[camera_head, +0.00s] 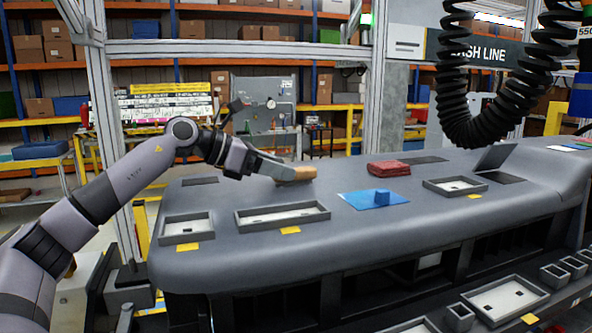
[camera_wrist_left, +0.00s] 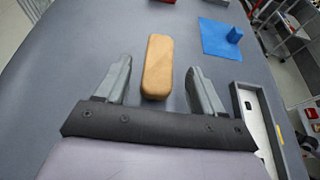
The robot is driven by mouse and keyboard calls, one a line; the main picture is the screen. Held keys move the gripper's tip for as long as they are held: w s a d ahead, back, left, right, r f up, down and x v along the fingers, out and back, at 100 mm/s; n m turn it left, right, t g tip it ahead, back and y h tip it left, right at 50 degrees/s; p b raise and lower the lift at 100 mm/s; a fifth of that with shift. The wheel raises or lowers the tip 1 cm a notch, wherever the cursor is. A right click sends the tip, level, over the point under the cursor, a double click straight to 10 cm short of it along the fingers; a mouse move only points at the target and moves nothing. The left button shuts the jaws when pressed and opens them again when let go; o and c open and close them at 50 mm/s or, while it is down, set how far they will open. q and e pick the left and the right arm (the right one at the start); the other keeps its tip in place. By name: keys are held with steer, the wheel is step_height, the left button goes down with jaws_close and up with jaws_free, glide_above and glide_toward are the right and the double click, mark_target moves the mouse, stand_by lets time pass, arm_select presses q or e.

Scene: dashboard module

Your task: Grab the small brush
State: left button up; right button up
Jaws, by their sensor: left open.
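The small brush shows as a tan wooden block with rounded ends (camera_head: 297,174) on the grey dashboard top. In the left wrist view the brush (camera_wrist_left: 157,68) lies lengthwise between the two grey fingers of my left gripper (camera_wrist_left: 158,78). The fingers are spread, with a gap on each side of it. In the head view my left gripper (camera_head: 272,168) reaches in from the left, low over the dashboard and right at the brush. Its fingers partly hide the near end. Bristles cannot be made out. My right gripper is in neither view.
A folded red cloth (camera_head: 388,168) and a blue sheet (camera_head: 360,200) with a blue block (camera_head: 382,197) lie to the right. Shallow grey trays (camera_head: 282,217) (camera_head: 187,228) are set along the front. Black coiled hoses (camera_head: 490,130) hang at the upper right.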

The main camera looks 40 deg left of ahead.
mark_target(298, 169)
arm_select(q)
steer(key=shift+w+d+p, duration=0.2)
steer(key=shift+w+p, duration=0.15)
steer(key=p+x, duration=0.1)
steer(key=x, duration=0.2)
steer(key=shift+w+p, duration=0.1)
steer(key=shift+p, duration=0.3)
steer(key=shift+w+d+f, duration=0.2)
steer(key=shift+w+f, duration=0.15)
steer(key=shift+w, duration=0.1)
steer(key=shift+c, duration=0.3)
steer(key=c, duration=1)
